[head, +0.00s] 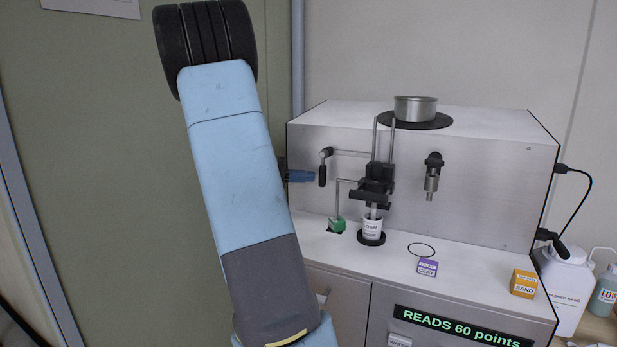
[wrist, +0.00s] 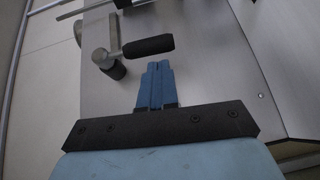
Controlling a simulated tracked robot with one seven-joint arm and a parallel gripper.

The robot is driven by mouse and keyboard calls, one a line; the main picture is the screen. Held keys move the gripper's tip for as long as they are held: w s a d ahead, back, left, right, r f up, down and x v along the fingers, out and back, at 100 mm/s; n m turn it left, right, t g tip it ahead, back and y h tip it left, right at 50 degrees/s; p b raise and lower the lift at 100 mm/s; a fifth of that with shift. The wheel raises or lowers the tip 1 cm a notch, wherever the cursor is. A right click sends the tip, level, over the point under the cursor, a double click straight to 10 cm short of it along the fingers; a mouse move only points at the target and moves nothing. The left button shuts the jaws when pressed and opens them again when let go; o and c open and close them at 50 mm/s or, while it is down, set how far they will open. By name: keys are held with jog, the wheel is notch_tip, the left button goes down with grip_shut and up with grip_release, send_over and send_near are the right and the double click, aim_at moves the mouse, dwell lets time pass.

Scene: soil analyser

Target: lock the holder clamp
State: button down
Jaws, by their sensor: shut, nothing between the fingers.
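The analyser's clamp lever (head: 322,174) is a black grip on a metal crank at the machine's left front, and in the head view it hangs down. It also shows in the wrist view (wrist: 148,46), where the grip lies across, just beyond my fingertips. My gripper (head: 312,176) has blue fingers, pressed together with nothing between them. It is just left of the grip; the fingers (wrist: 158,66) look very close to it, and I cannot tell whether they touch. The black holder (head: 376,187) stands right of the lever, above a white cup (head: 372,229) labelled LOAM.
A purple CLAY box (head: 427,267) and an orange SAND box (head: 524,283) stand on the ledge to the right. A metal pan (head: 415,108) sits on top. A screen (head: 462,327) reads "READS 60 points".

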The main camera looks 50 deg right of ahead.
jog(key=w+d+v, duration=0.1)
jog(key=v, duration=1.1)
jog(key=shift+w+f, duration=0.3)
jog(key=shift+w, duration=0.15)
jog(key=shift+d, duration=0.1)
jog(key=s+a+n+t+y, duration=0.4)
jog(key=s+a+t+y, duration=0.2)
jog(key=a, duration=0.8)
jog(key=s+a+n+t+y, duration=0.4)
jog(key=s+a+t+y, duration=0.3)
jog(key=s+a, duration=0.8)
jog(key=t, duration=0.3)
jog(key=shift+s+r, duration=0.2)
jog(key=shift+s, duration=0.05)
